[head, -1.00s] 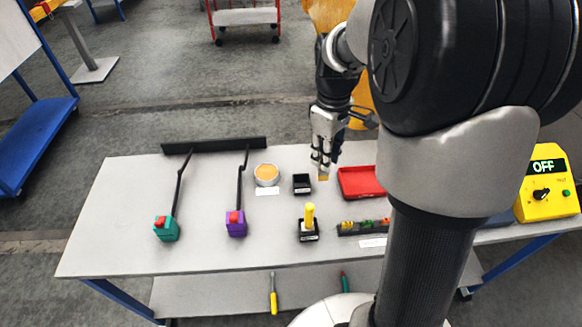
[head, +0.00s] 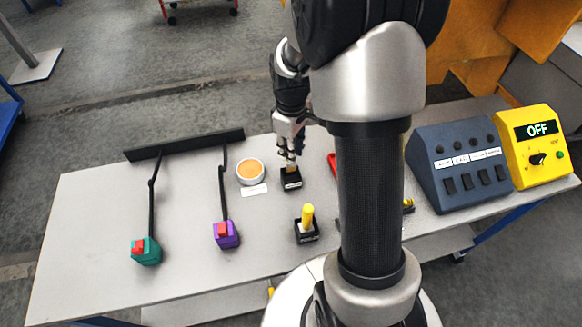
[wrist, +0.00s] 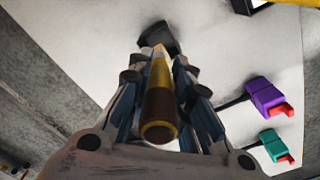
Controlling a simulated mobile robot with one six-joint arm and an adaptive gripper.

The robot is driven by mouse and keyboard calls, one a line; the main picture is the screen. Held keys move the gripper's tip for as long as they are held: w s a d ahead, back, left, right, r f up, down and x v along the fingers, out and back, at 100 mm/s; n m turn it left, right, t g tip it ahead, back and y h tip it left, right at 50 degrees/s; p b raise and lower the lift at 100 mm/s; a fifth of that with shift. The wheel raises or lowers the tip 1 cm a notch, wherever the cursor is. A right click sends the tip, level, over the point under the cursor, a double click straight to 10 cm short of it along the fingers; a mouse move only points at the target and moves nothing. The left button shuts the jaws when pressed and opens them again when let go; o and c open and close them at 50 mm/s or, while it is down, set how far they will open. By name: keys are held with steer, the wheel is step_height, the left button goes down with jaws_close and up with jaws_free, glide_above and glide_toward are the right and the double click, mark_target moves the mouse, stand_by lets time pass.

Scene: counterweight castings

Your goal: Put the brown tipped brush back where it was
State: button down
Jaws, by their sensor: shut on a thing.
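The brush (wrist: 160,95) is clamped between the fingers of my gripper (wrist: 157,75), its brown end towards the wrist camera and its yellow shaft pointing away. In the head view my gripper (head: 290,159) is shut, directly over a small black holder (head: 291,181). The brush's lower end (head: 290,169) shows at the holder's top; I cannot tell how deep it sits. In the wrist view the dark holder (wrist: 158,37) lies just beyond the shaft's far end. A second black holder (head: 306,235) with a yellow handle (head: 307,214) upright in it stands nearer the front.
A round orange-filled dish (head: 250,171) stands just left of the holder. Purple (head: 227,236) and teal (head: 145,251) blocks with black rods lie further left. A red tray (head: 332,164) is mostly hidden by my arm. A blue switch box (head: 460,165) and yellow OFF box (head: 537,150) stand right.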

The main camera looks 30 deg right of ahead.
steer(key=shift+f+b, duration=0.65)
steer(key=shift+f, duration=2.75)
steer(key=shift+f, duration=0.15)
steer(key=c, duration=1.5)
jaws_free()
steer(key=shift+o, duration=0.2)
